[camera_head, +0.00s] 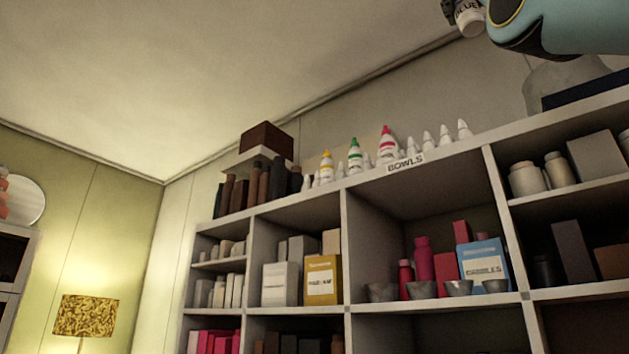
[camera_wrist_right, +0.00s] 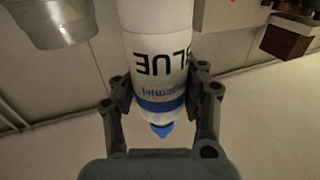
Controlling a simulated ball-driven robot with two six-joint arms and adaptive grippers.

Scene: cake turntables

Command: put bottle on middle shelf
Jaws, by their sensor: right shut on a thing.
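A white bottle (camera_head: 468,20) with BLUE lettering shows at the top right of the head view. In the wrist view the bottle (camera_wrist_right: 160,55) has a blue band and a blue nozzle. My right gripper (camera_wrist_right: 160,90) is shut on it, a finger on each side. In the head view my right gripper (camera_head: 449,8) is partly cut off by the top edge, and the bottle is high, apart from the shelf unit. The white shelf unit (camera_head: 345,250) has several compartments; the central one holds grey bowls (camera_head: 458,288) and pink bottles (camera_head: 424,260). My left gripper is out of view.
Yellow-, green- (camera_head: 355,156) and pink-tipped bottles stand on the unit's top, beside a BOWLS label (camera_head: 405,162) and several white cones. A blue box (camera_head: 482,262) stands behind the bowls. A lamp (camera_head: 84,316) is at lower left.

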